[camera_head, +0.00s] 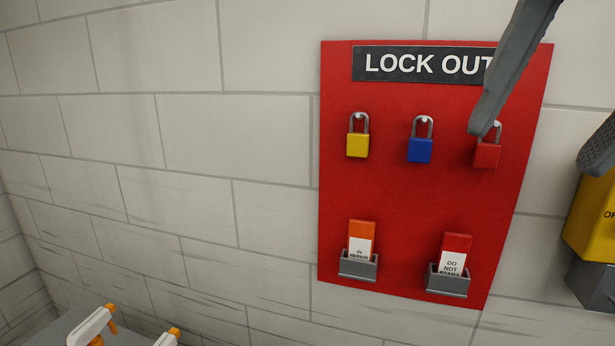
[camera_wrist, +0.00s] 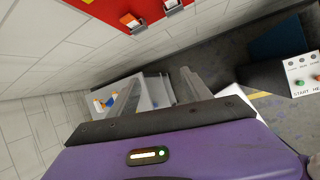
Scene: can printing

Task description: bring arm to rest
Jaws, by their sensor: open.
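My gripper (camera_head: 535,148) shows in the head view as two dark grey fingers set well apart at the upper right. The left finger passes in front of the red lockout board (camera_head: 420,200), and its tip overlaps the red padlock (camera_head: 488,155); I cannot tell whether they touch. In the wrist view my gripper (camera_wrist: 163,78) has its fingers spread beyond the purple body, with nothing between them. The yellow padlock (camera_head: 358,145) and blue padlock (camera_head: 420,150) hang on the board.
An orange tag (camera_head: 362,238) and a red tag (camera_head: 456,252) stand in holders on the board. A yellow box (camera_head: 592,220) is at the right edge. White-and-orange clamps (camera_head: 92,328) are at lower left. A control panel (camera_wrist: 299,75) with buttons is at the wrist view's right.

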